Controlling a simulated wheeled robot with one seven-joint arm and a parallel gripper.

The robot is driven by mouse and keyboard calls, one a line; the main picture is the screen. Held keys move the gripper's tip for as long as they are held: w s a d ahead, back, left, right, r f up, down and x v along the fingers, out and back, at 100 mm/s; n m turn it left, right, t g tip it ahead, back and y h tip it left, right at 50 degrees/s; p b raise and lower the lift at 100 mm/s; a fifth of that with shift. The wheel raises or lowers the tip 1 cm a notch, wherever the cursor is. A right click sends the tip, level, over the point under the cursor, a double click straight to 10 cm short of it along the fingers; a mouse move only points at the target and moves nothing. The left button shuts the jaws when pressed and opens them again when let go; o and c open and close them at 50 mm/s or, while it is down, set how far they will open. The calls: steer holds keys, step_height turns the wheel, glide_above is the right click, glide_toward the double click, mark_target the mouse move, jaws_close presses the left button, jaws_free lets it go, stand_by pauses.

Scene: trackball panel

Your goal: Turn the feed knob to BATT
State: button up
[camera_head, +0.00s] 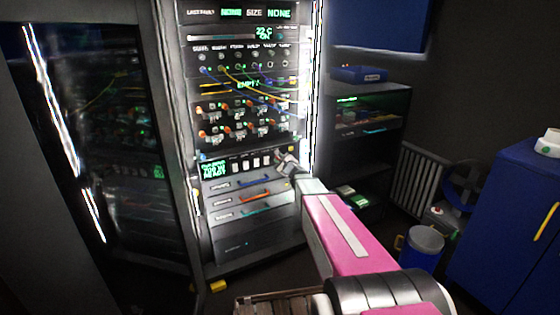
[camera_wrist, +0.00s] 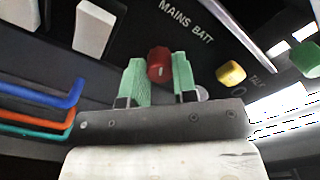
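A red knob (camera_wrist: 159,65) sits on the dark panel in the wrist view, below the white words MAINS and BATT. The word FEED is not readable. My gripper (camera_wrist: 159,80) has its two green fingers on either side of the knob, which nearly fills the gap. I cannot tell whether the fingers touch it. Which word the knob points at is unclear. In the head view my gripper (camera_head: 287,162) is at the lower right of the rack's panel (camera_head: 243,165) and hides the knob.
A yellow knob (camera_wrist: 231,73) marked TALK is just right of the fingers, with a green knob (camera_wrist: 305,58) farther right. Blue, orange and green drawer handles (camera_wrist: 40,92) stick out at left. A dark shelf unit (camera_head: 375,125) stands right of the rack.

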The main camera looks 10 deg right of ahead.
steer(key=shift+m, duration=0.3)
steer(key=shift+c, duration=0.4)
steer(key=m, duration=1.1)
steer(key=shift+m, duration=0.3)
steer(key=o, duration=0.9)
steer(key=v, duration=1)
steer(key=shift+s+d, duration=0.15)
steer(key=shift+s, duration=0.25)
